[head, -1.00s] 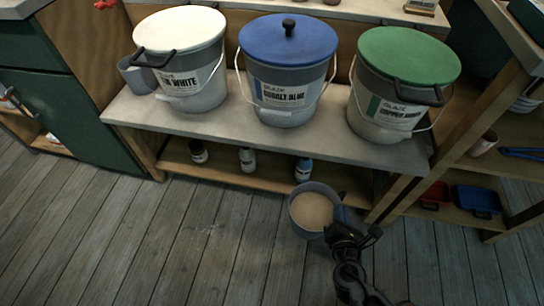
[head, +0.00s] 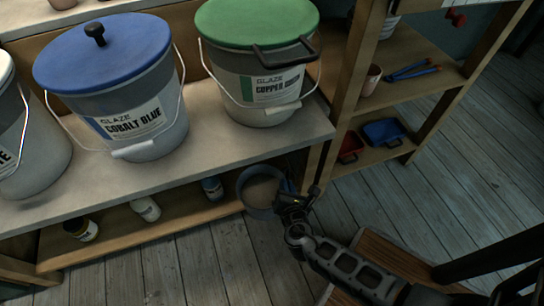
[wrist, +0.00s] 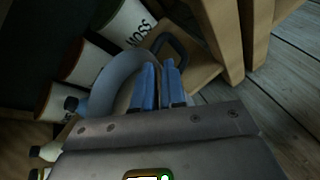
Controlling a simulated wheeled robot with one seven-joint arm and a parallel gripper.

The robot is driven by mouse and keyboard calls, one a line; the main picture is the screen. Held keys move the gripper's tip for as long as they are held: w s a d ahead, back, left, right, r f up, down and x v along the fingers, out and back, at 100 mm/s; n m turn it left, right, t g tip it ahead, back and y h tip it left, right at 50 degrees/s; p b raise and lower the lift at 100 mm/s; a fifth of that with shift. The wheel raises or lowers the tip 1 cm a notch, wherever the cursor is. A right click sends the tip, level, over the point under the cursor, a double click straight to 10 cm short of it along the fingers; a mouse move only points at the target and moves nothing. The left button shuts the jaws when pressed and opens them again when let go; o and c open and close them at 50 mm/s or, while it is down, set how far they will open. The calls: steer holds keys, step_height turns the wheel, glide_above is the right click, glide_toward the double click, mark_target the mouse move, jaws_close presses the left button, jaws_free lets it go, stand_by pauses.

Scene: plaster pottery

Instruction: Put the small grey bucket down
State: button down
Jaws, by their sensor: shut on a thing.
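The small grey bucket (head: 249,186) hangs in front of the right end of the bench's lower shelf, with beige contents inside. My gripper (head: 289,203) is shut on its right side in the head view. In the wrist view, the blue fingertips (wrist: 159,86) are close together at the bucket's curved grey rim (wrist: 112,72). The bucket's underside is hidden, and I cannot tell its height above the floor.
A bench top (head: 215,150) carries the cobalt blue bucket (head: 150,105) and green-lidded bucket (head: 262,85). Bottles, including a blue-capped one (head: 212,188), stand on the shelf below. A side rack (head: 372,155) stands right. Plank floor (head: 185,275) lies open in front.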

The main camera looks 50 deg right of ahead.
steer(key=r+b+x, duration=0.2)
steer(key=b+x, duration=0.2)
steer(key=x, duration=1)
steer(key=shift+w+d, duration=0.5)
steer(key=c, duration=1.2)
jaws_free()
steer(key=shift+r, duration=0.1)
